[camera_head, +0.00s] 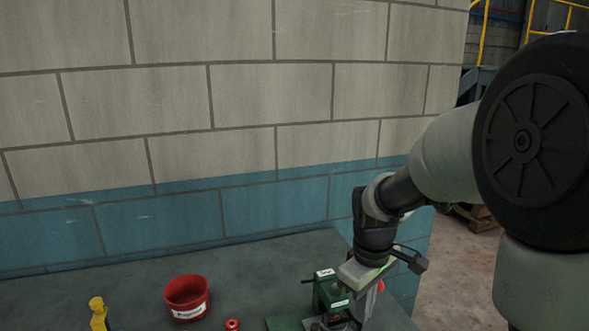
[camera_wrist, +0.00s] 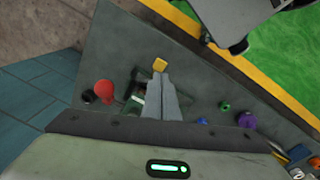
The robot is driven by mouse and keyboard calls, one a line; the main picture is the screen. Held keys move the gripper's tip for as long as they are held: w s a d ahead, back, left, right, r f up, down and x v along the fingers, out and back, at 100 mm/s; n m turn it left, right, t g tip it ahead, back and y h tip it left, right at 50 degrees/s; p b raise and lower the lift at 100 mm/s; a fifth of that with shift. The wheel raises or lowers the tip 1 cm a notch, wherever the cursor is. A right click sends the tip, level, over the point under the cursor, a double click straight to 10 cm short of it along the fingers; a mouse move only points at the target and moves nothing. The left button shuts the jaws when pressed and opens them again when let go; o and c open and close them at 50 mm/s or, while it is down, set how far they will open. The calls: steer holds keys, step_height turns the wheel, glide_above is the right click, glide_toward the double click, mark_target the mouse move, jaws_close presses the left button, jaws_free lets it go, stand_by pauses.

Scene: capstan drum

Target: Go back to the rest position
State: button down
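My gripper (camera_wrist: 161,80) shows in the wrist view with its two grey fingers close together. I see no gap between them. A small yellow block (camera_wrist: 160,64) shows just beyond the fingertips; I cannot tell whether it touches them. The green device (camera_head: 328,293) with white labels stands on the dark table in the head view. My gripper is over its right part and hides some of it. A red knob (camera_head: 380,286) shows beside it, and a red round top (camera_wrist: 103,91) lies left of the fingers in the wrist view.
A red labelled bucket (camera_head: 187,298), a small red spool (camera_head: 232,324) and a yellow object (camera_head: 98,313) stand on the table's left. In the wrist view a green ring (camera_wrist: 224,107) and a purple piece (camera_wrist: 246,120) lie right. A block wall (camera_head: 180,170) rises behind the table.

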steer(key=s+r+m+t+p, duration=0.3)
steer(key=s+r+m, duration=0.5)
steer(key=s+r, duration=0.8)
steer(key=shift+s+a+r+t, duration=0.15)
steer(key=shift+s+r+t, duration=0.15)
steer(key=shift+r+t, duration=0.5)
